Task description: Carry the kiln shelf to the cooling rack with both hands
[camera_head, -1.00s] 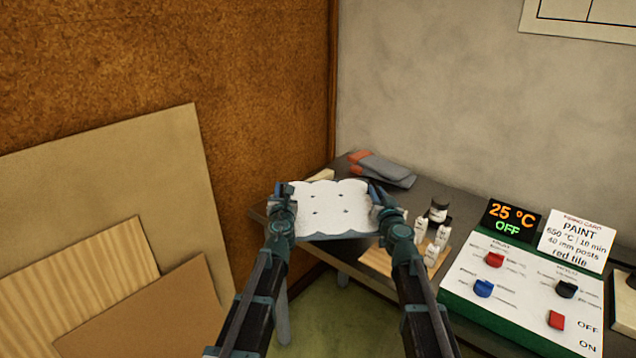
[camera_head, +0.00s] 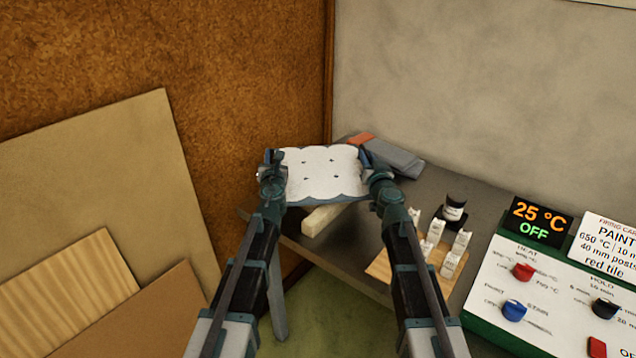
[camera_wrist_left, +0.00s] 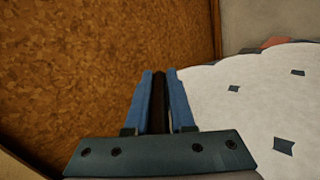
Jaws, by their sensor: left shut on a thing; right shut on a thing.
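The kiln shelf (camera_head: 322,177) is a flat slab with a white, scalloped-edged top and several small dark marks. It is held between my two grippers, above the back left end of the dark table, and looks roughly level. My left gripper (camera_head: 270,162) is shut on its left edge; in the left wrist view the blue fingers (camera_wrist_left: 160,78) are nearly together, with the shelf's white top (camera_wrist_left: 255,110) to their right. My right gripper (camera_head: 375,170) is shut on its right edge. The exact contact is hard to see. I cannot make out a cooling rack for certain.
A pale bar (camera_head: 330,217) lies on the table (camera_head: 375,222) below the shelf's near edge. Grey and orange gloves (camera_head: 392,156) lie behind on the right. Boards lean left.

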